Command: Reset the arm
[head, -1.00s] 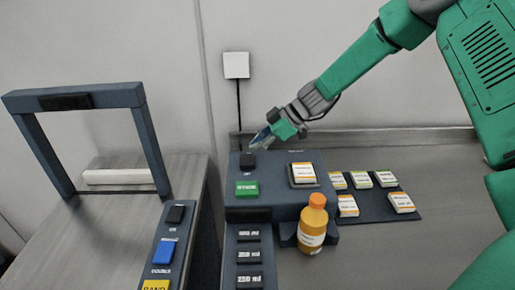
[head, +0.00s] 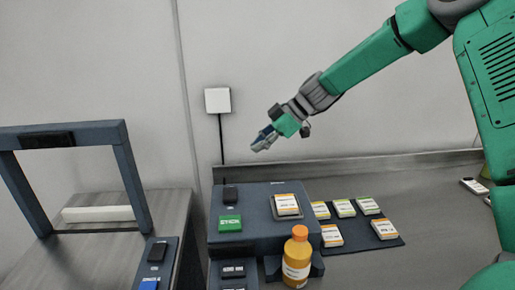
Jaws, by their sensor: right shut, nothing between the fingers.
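My right arm comes in from the upper right, and my right gripper (head: 264,139) hangs in the air above the filler console (head: 256,199). It is shut and empty, apart from everything below it. The console carries a black button (head: 230,194), a green button (head: 230,223) and a pad with an orange and white card (head: 286,204). An orange bottle with an orange cap (head: 297,258) stands upright at the console's front. My left gripper is not in view.
A dark mat (head: 387,234) with several small cards lies right of the console. A dark frame (head: 128,175) stands on the left table, with a white bar (head: 97,214) behind it. A control strip with a black switch (head: 157,251) is at lower left. A white wall box (head: 217,100) hangs behind.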

